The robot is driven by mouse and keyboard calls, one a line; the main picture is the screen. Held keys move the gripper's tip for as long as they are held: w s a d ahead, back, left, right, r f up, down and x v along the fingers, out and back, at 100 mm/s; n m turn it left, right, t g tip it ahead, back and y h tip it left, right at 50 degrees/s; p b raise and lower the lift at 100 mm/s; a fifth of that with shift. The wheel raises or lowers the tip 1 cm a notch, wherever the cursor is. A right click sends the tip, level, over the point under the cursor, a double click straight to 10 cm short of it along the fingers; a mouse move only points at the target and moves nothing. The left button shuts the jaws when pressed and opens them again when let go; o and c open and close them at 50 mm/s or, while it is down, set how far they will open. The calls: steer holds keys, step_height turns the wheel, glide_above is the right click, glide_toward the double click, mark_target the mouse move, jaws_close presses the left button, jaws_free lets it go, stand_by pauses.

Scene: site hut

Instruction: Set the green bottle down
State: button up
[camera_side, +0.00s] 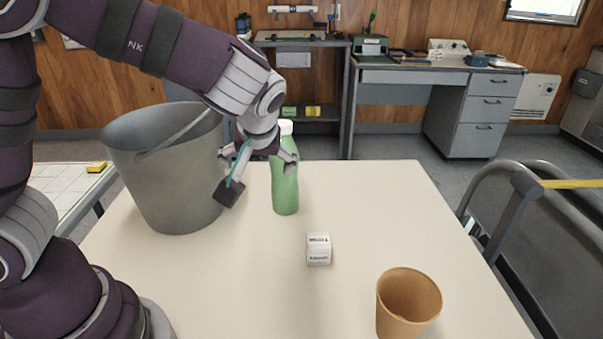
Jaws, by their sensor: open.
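The green bottle (285,190) with a white cap stands upright on the cream table (390,205), right of the grey bucket. My gripper (257,178) is at the bottle's left, level with its upper half. One finger with a dark pad hangs left of the bottle with a gap between them. The other finger is near the bottle's upper part; whether it touches cannot be told. My gripper is open, and part of the bottle's upper left is hidden behind it.
A large grey bucket (165,185) stands close at the left of my gripper. A small white box (318,250) and an orange-brown cup (407,300) stand nearer the front. The table's right side is clear; a grey rail (497,225) stands beyond its right edge.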

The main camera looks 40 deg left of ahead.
steer(key=s+d+r+m+h, duration=0.1)
steer(key=s+r+m+h, duration=0.1)
steer(key=s, duration=0.4)
steer(key=s+d+r+m+t+h, duration=0.1)
steer(key=s+r+m+h, duration=0.2)
steer(key=s+m, duration=0.3)
steer(key=shift+m+t+h, duration=0.3)
steer(key=shift+m+h, duration=0.1)
steer(key=shift+h, duration=0.2)
